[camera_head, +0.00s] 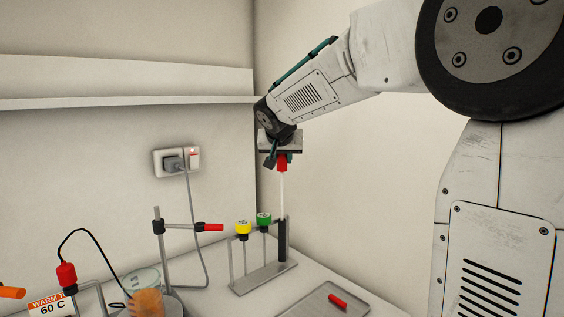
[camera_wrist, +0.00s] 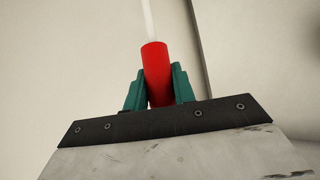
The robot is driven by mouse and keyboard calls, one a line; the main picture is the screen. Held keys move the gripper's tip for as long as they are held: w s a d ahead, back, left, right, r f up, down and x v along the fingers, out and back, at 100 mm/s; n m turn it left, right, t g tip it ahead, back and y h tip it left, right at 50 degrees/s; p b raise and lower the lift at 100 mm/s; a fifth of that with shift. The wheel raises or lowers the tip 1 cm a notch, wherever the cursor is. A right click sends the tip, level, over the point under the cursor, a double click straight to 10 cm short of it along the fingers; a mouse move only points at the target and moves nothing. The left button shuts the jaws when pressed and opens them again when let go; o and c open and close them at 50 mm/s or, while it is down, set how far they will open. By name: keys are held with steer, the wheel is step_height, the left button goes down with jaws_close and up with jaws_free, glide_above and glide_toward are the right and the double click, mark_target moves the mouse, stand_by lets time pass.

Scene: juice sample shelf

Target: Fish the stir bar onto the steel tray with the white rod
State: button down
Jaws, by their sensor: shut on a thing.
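My gripper (camera_head: 281,160) is shut on the red handle (camera_head: 282,165) of the white rod (camera_head: 282,197). The rod hangs upright, its lower end at the top of a black tube (camera_head: 282,240) in the rack; I cannot tell if the tip is inside. In the wrist view the green fingers (camera_wrist: 159,88) clasp the red handle (camera_wrist: 156,65). The steel tray (camera_head: 304,303) lies on the counter at the lower right. A short red bar (camera_head: 338,302) lies on it; it may be the stir bar. A beaker of orange juice (camera_head: 146,300) stands at the lower left.
The rack (camera_head: 264,277) also holds yellow-topped (camera_head: 243,227) and green-topped (camera_head: 264,219) rods. A stand with a red-ended clamp (camera_head: 185,226) rises behind the beaker. A red-topped probe with a black cable (camera_head: 66,275) and a "60 C" sign (camera_head: 49,306) are at left.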

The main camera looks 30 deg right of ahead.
steer(key=shift+r, duration=2.85)
